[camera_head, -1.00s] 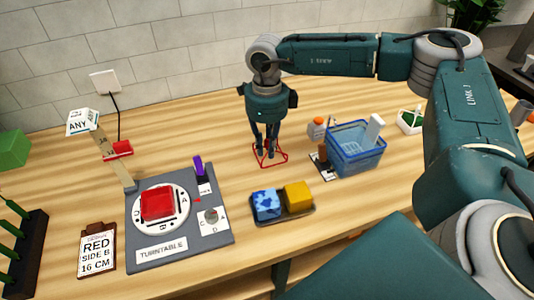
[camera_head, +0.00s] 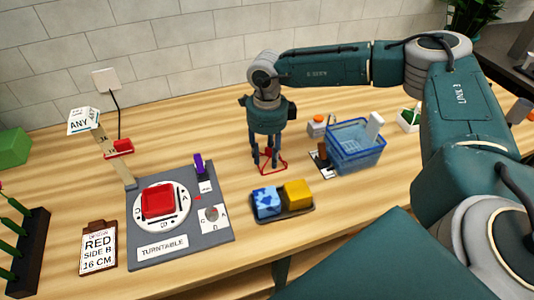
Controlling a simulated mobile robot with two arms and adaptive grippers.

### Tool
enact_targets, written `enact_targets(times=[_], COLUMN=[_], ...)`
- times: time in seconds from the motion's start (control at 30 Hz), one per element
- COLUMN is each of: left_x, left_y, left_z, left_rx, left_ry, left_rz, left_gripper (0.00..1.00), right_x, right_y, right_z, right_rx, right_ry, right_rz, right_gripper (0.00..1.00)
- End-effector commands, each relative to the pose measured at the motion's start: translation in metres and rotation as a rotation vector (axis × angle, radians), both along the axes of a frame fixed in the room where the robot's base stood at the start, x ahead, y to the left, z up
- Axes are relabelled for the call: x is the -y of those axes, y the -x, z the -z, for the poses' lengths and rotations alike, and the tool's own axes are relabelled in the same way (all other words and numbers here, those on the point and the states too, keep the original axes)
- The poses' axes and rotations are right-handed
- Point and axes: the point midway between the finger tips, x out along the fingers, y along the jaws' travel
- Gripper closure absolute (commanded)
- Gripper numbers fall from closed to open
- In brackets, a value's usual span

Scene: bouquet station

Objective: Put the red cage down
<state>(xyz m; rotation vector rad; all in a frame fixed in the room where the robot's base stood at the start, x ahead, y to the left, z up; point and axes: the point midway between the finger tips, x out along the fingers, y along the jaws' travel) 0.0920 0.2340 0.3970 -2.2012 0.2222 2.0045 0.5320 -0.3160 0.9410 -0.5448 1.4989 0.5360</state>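The red cage (camera_head: 283,168) is a thin red wire outline at the middle of the wooden table, and it looks to be resting on the tabletop. My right gripper (camera_head: 265,160) points straight down over it, its fingertips low within or just above the outline. The fingers are spread apart with a gap between them, so it looks open. The fingers hide part of the cage, and I cannot tell whether they touch it. My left gripper is not in view.
Right of the cage stand a blue basket (camera_head: 357,159) and a small orange-topped item (camera_head: 318,119). In front is a dark tray (camera_head: 285,214) with a blue and a yellow block. The turntable board (camera_head: 222,239) lies to the left. The table behind the cage is clear.

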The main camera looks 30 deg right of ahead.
Motion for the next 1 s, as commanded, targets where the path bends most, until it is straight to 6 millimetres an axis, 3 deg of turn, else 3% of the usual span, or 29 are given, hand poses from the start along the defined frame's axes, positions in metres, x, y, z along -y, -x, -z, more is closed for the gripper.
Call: enact_targets(times=[0.1, 0.23, 0.7, 1.0], left_x=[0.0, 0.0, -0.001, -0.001], left_y=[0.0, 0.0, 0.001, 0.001], left_z=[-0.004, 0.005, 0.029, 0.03], left_rx=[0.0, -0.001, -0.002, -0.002], left_ry=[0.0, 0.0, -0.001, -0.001], left_rz=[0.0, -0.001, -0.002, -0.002], left_gripper=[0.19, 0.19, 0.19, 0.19], right_x=[0.0, 0.0, -0.001, -0.001], right_y=[0.0, -0.001, 0.0, 0.001], right_z=[-0.006, -0.018, -0.109, -0.124], right_rx=[0.001, 0.004, 0.002, 0.0], right_ry=[0.0, -0.002, -0.001, 0.0], right_rz=[0.0, 0.001, -0.001, -0.001], right_gripper=[0.66, 0.66, 0.66, 0.66])
